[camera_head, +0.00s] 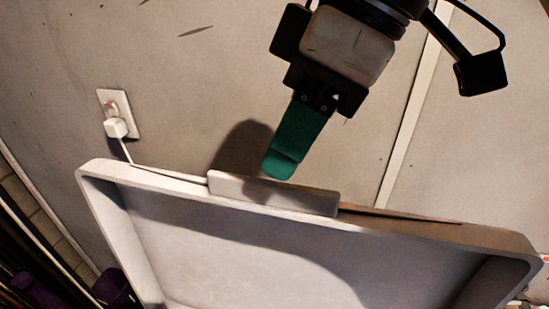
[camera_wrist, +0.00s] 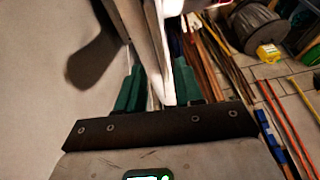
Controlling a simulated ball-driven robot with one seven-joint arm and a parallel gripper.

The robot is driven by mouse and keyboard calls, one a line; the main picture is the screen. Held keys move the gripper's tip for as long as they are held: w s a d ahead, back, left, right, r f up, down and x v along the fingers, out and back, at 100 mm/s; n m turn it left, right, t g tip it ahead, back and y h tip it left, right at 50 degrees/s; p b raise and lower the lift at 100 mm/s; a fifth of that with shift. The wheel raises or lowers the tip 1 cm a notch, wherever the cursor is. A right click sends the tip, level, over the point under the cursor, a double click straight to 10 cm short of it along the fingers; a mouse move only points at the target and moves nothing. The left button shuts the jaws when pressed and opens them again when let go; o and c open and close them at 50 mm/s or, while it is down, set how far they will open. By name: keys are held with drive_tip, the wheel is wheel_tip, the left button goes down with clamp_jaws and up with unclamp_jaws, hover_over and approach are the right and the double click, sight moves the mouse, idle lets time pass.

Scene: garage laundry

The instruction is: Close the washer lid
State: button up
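The washer lid (camera_head: 230,245) is raised and stands up in front of the wall, its pale recessed inner side facing the head camera. A raised block (camera_head: 270,193) sits at the middle of its top edge. My gripper (camera_head: 280,168) points down at that edge, with a green finger just above or behind the block. In the wrist view my gripper (camera_wrist: 158,80) is open, with one green finger on each side of the lid's pale edge (camera_wrist: 160,50). I cannot tell whether either finger touches the lid. The washer's body is out of view.
A wall (camera_head: 200,90) stands close behind the lid, with an outlet (camera_head: 118,112) and plugged-in cord at left. The wrist view shows a dark spool (camera_wrist: 257,27), a yellow item (camera_wrist: 267,53) and orange rods (camera_wrist: 268,102) on the tiled floor at right.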

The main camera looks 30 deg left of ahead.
sight(268, 181)
drive_tip(key=shift+x, duration=2.15)
drive_tip(key=shift+s, duration=0.1)
drive_tip(key=shift+r, duration=0.1)
clamp_jaws()
